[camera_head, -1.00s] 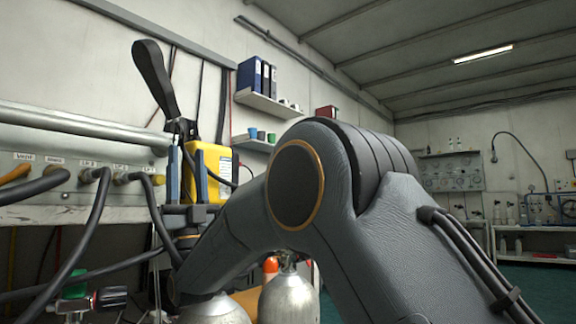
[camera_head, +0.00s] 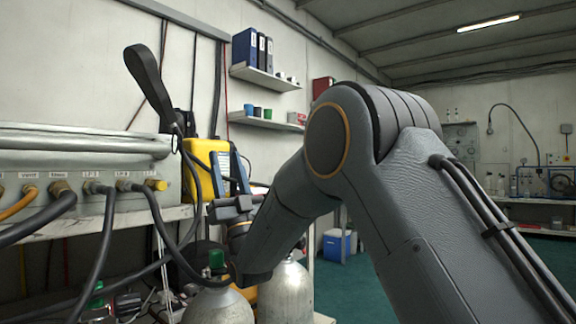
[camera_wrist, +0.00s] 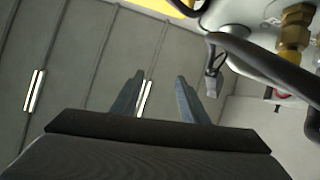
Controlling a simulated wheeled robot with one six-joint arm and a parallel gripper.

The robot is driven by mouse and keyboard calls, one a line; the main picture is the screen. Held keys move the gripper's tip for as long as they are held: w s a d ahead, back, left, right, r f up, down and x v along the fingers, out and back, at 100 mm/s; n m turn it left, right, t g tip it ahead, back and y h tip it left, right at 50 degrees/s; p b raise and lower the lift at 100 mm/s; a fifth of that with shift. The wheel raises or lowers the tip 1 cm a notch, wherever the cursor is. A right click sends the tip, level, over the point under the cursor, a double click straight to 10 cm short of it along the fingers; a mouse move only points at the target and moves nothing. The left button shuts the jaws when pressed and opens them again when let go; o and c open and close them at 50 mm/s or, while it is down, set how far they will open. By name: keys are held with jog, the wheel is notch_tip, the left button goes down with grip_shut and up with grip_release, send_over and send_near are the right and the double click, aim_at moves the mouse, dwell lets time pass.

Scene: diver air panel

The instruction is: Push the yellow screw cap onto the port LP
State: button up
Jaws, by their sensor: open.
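A small yellow cap (camera_head: 155,185) sits at the right-end port on the front of the grey panel (camera_head: 70,160). It looks in line with that port, but how far on it is cannot be told. The label by it is too small to read. My gripper (camera_head: 230,158) stands to the right of the cap and clear of it, fingers pointing up, in front of a yellow case (camera_head: 200,172). In the wrist view my gripper (camera_wrist: 160,78) has its fingers apart with nothing between them.
Black hoses leave the brass fittings (camera_head: 60,188) left of the cap and hang down. Gas cylinders (camera_head: 284,292) stand below my arm. In the wrist view a hose and brass fitting (camera_wrist: 295,30) are at upper right.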

jog(key=w+d+f+m+h+p, duration=0.2)
jog(key=w+d+h+p, duration=0.1)
jog(key=d+h+p, duration=0.4)
jog(key=w+d+f+m+h+p, duration=0.1)
jog(key=w+d+h+p, duration=0.15)
jog(key=d+p, duration=0.45)
jog(key=s+a+f+m+g+h+b, duration=0.1)
jog(key=s+f+g+h, duration=0.2)
jog(key=s+f+g, duration=0.5)
jog(key=s+a+f+g+h, duration=0.2)
jog(key=s+f+g+h, duration=0.15)
jog(key=s+f, duration=0.45)
jog(key=s+d+f+g+h, duration=0.1)
jog(key=s+d+f+g, duration=0.25)
jog(key=s, duration=0.65)
jog(key=s+d+f+n+g+h, duration=0.1)
jog(key=s+d+f+g, duration=0.25)
jog(key=s, duration=0.65)
jog(key=s+d+f+g+h, duration=0.2)
jog(key=s+f+g, duration=0.15)
jog(key=s, duration=0.65)
jog(key=s+d+r+m+p, duration=0.1)
jog(key=d+r+m+p, duration=0.4)
jog(key=d+r+p, duration=1.1)
notch_tip(320, 180, up, 5)
jog(key=p, duration=0.8)
jog(key=shift+s+d+f+m+g+p, duration=0.15)
jog(key=shift+s+d+m+g+p, duration=0.15)
jog(key=shift+s+d+g+p, duration=0.1)
